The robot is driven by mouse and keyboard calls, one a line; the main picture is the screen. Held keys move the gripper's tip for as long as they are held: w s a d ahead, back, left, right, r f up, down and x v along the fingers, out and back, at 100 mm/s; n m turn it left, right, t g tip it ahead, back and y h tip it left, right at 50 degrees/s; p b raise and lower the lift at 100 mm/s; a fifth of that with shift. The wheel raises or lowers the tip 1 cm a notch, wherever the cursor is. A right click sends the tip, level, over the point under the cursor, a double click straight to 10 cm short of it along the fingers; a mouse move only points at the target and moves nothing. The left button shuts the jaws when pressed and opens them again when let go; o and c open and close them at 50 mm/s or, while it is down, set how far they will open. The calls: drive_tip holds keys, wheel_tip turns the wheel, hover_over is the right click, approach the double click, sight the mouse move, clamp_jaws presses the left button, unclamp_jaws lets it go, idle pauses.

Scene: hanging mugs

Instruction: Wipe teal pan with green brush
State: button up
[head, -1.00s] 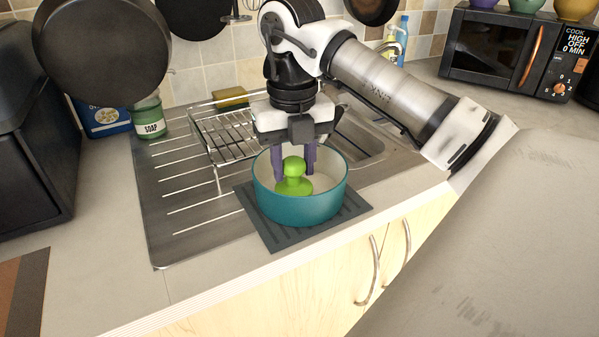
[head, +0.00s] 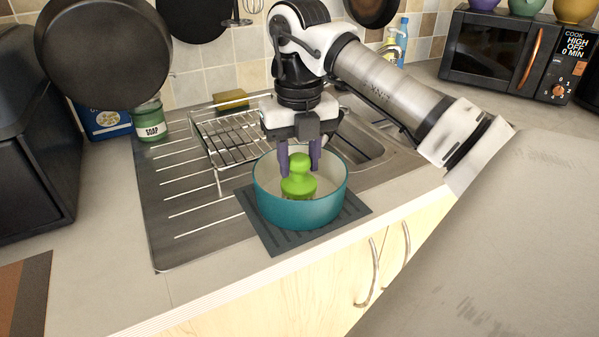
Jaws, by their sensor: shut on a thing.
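The teal pan (head: 300,211) is a round pot with a pale inside, standing on a dark ribbed mat (head: 262,228) at the counter's front. The green brush (head: 298,183) has a round knob on top and is upright inside the pan. My gripper (head: 299,158) points down over the pan, with its purple fingers shut on the brush's knob from either side. The brush's lower end is hidden behind the pan's near rim, so I cannot tell whether it touches the pan's floor.
A metal dish rack (head: 230,137) stands on the steel drainboard behind and left of the pan. A green soap jar (head: 149,119) is at the back left. Dark pans (head: 102,52) hang above. A microwave (head: 515,50) is at the right back. The drainboard's left part is clear.

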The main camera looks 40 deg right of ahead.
sight(291, 170)
drive_tip(key=shift+s+a+f+b, duration=0.1)
drive_tip(key=shift+s+a+b, duration=0.05)
drive_tip(key=shift+a+b, duration=0.15)
drive_tip(key=shift+s+a+f+b, duration=0.1)
drive_tip(key=shift+s+a+b, duration=0.05)
drive_tip(key=shift+a, duration=0.25)
drive_tip(key=shift+s+a+r, duration=0.1)
drive_tip(key=shift+s+a, duration=0.2)
drive_tip(key=shift+a, duration=0.55)
drive_tip(key=shift+w+d, duration=0.3)
drive_tip(key=shift+d, duration=0.5)
drive_tip(key=shift+w+d, duration=0.25)
drive_tip(key=shift+d, duration=0.5)
